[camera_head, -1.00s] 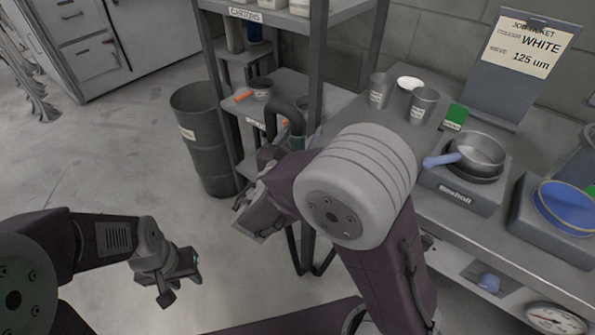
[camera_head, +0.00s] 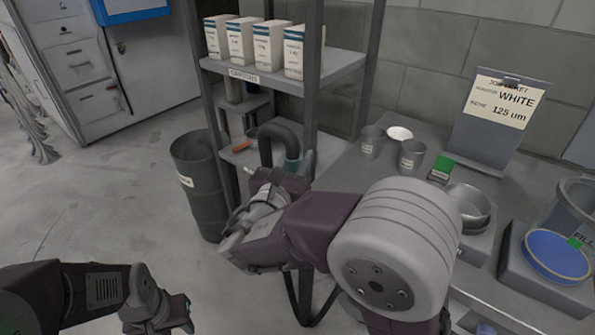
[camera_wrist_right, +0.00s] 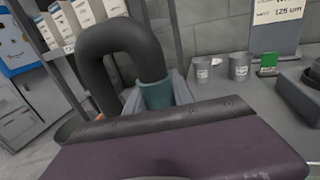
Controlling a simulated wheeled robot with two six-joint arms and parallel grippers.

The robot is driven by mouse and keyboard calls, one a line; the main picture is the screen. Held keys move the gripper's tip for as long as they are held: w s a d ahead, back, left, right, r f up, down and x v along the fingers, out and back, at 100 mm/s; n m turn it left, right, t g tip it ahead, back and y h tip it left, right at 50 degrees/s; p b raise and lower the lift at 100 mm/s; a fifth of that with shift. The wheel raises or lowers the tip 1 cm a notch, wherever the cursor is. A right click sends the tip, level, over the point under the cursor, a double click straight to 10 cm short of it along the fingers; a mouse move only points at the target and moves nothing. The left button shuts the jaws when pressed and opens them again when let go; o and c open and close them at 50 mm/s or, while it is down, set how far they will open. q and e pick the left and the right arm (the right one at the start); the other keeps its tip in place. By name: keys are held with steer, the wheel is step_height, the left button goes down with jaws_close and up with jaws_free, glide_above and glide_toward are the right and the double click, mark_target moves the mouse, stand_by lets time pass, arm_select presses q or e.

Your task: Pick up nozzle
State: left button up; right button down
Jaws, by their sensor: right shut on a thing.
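The nozzle appears to be a thick black tube bent into an arch (camera_head: 279,136) with a teal collar; it stands up in front of the rack's lower shelves. In the right wrist view the black bend (camera_wrist_right: 122,52) and its teal collar (camera_wrist_right: 156,95) are close and large. My right gripper (camera_head: 293,166) is at the teal collar and shut on it; its grey fingers show beside the collar, partly hidden by my own wrist. My left gripper (camera_head: 168,318) is low at the left, empty, with its fingers apart, cut by the bottom edge, far from the nozzle.
A metal rack (camera_head: 338,70) with several white cartons (camera_head: 240,40) stands behind the nozzle. A dark drum (camera_head: 201,190) stands left of it. The bench at right holds grey cups (camera_head: 371,142), a pan (camera_head: 470,205), a blue sieve (camera_head: 556,254) and a job ticket (camera_head: 505,100).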

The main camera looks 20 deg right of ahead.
step_height(320, 180, up, 19)
steer(key=p, duration=1.1)
steer(key=shift+p, duration=0.4)
steer(key=shift+f, duration=0.1)
